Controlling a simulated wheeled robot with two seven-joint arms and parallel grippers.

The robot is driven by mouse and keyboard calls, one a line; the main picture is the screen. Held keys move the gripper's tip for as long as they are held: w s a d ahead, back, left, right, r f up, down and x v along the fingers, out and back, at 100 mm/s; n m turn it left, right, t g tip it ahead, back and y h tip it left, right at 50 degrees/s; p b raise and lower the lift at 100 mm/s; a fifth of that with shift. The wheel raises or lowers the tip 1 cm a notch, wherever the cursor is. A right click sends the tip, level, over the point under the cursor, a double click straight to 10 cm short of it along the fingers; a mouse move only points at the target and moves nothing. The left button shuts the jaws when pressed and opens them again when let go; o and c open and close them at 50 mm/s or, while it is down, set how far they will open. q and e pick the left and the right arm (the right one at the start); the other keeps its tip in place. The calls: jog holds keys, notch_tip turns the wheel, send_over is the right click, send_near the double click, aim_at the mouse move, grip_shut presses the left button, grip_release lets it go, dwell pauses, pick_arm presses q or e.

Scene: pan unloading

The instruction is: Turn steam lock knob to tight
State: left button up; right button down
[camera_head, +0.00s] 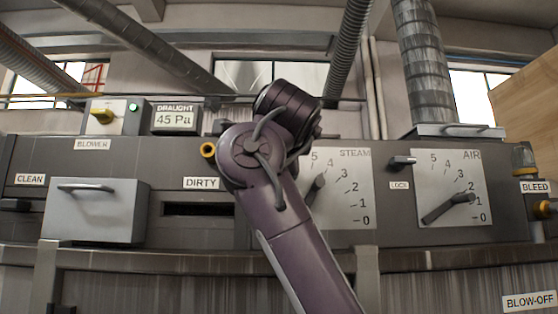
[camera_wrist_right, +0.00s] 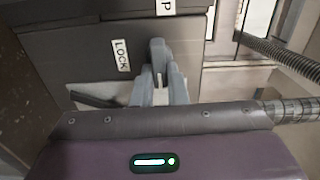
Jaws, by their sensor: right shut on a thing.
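In the right wrist view my right gripper (camera_wrist_right: 160,84) is shut on a grey lock knob (camera_wrist_right: 157,50), which stands beside a white LOCK label (camera_wrist_right: 121,56). In the head view my right arm rises from the bottom and hides its own gripper and the steam lock knob. The STEAM dial plate (camera_head: 352,198) shows partly behind the arm, with its dark lever (camera_head: 315,188) near the plate's left side. The exact knob setting cannot be read. My left gripper is not in view.
To the right stand the AIR plate (camera_head: 466,178) with its lever and another lock knob (camera_head: 402,162). A drawer with a handle (camera_head: 100,216), the DIRTY slot (camera_head: 198,209) and the blower box (camera_head: 113,117) are at the left. Ducts run overhead.

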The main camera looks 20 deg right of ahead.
dwell(0.6)
jog(key=c, duration=1.4)
grip_release()
jog(key=shift+c, duration=0.2)
jog(key=b+v, duration=0.4)
jog(key=v, duration=0.3)
jog(key=shift+s+b, duration=0.35)
jog(key=shift+b, duration=0.05)
jog(key=shift+a, duration=0.1)
